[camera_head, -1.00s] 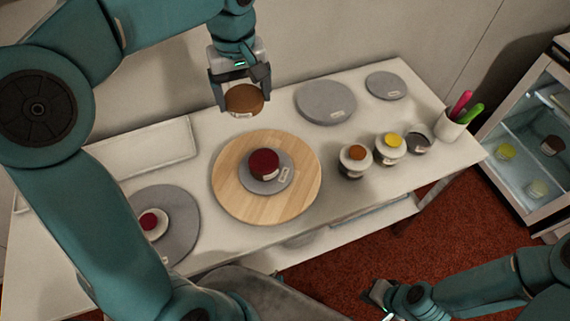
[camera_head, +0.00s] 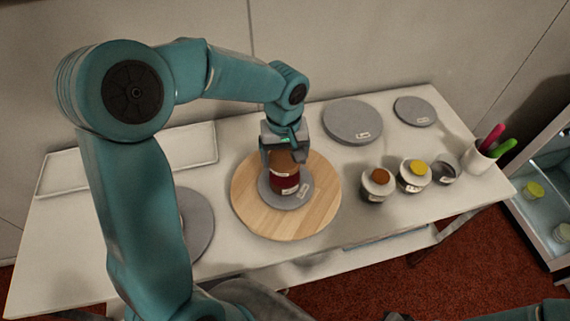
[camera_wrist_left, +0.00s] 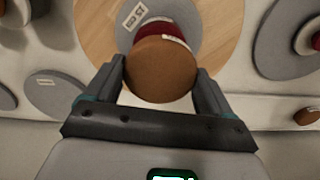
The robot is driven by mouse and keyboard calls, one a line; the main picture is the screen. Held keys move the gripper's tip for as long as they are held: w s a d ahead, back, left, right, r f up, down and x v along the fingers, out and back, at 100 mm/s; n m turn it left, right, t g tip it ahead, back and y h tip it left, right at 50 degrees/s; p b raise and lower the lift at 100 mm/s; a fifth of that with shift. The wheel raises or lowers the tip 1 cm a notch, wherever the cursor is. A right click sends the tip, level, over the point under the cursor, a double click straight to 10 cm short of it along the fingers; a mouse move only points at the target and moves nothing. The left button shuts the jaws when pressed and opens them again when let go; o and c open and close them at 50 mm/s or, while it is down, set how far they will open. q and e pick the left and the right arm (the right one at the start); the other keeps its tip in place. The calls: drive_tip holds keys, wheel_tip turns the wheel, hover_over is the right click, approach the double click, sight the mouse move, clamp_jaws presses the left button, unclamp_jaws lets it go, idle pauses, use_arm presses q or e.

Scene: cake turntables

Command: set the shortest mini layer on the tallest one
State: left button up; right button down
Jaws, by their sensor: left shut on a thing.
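My left gripper (camera_head: 282,168) is shut on a brown mini layer (camera_head: 284,158). The brown layer is right over a dark red mini layer (camera_head: 285,183), lined up closely with it. I cannot tell whether the two touch. The red layer sits on a small grey disc (camera_head: 297,198) on the round wooden turntable (camera_head: 316,212). In the left wrist view the brown layer (camera_wrist_left: 160,70) is between both fingers, and the red layer (camera_wrist_left: 166,29) shows partly behind it. Only a sliver of what seems my right gripper shows at the bottom edge of the head view.
Small jars with brown (camera_head: 377,185) and yellow (camera_head: 414,174) tops and a dark-topped one (camera_head: 444,171) stand right of the turntable. Grey discs (camera_head: 352,122) lie behind. A cup (camera_head: 477,158) holds coloured tools. A white tray (camera_head: 190,148) lies at the back left.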

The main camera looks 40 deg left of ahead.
sight(285, 166)
use_arm(q)
wheel_tip(285, 166, down, 4)
drive_tip(key=shift+f, duration=0.1)
drive_tip(key=shift+f, duration=0.15)
drive_tip(key=o, duration=0.9)
drive_tip(key=shift+c, duration=0.2)
wheel_tip(285, 166, up, 13)
drive_tip(key=shift+f, duration=0.2)
drive_tip(key=shift+s, duration=0.1)
